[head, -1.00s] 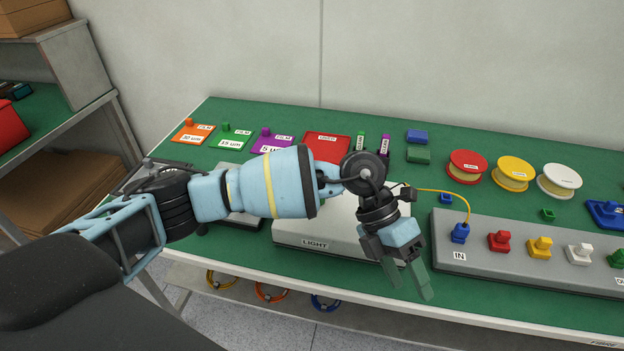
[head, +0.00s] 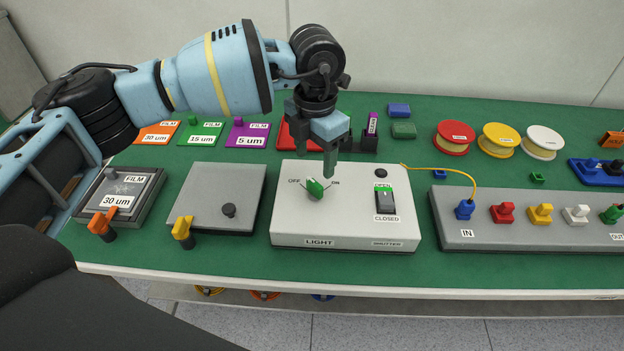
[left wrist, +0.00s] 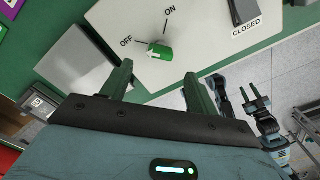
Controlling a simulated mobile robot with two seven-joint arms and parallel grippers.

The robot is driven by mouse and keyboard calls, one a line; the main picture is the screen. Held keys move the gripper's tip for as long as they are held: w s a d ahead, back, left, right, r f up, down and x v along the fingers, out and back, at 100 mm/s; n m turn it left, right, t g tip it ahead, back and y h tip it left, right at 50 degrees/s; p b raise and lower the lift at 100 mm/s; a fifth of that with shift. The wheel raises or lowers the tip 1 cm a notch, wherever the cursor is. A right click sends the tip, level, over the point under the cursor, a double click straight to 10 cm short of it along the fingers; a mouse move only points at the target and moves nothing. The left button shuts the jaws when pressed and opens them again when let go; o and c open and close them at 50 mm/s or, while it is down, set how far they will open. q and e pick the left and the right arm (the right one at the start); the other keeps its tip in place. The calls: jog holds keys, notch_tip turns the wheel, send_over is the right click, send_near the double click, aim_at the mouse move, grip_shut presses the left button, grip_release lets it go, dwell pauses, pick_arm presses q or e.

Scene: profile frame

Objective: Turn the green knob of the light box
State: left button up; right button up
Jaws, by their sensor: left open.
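The light box (head: 345,228) is a white box on the green bench, labelled LIGHT and SHUTTER. Its green knob (head: 315,189) stands between the OFF and ON marks, its white tip toward OFF. The knob shows in the left wrist view (left wrist: 160,51) too, beyond the fingertips. My left gripper (head: 330,172) points down just above and behind the knob, apart from it. In the left wrist view its two fingers (left wrist: 160,80) are spread and empty. My right gripper (left wrist: 257,103) shows small at the right of that view, its fingers apart; it is out of the head view.
A black and green shutter switch (head: 386,201) sits on the same box. A grey box (head: 215,195) with a yellow lever stands to the left. A grey connector panel (head: 520,230) with coloured plugs stands to the right. Spools and film plates lie behind.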

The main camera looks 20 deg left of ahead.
aim_at(315, 183)
pick_arm(q)
jog(key=shift+f, duration=3.9)
jog(key=c, duration=1)
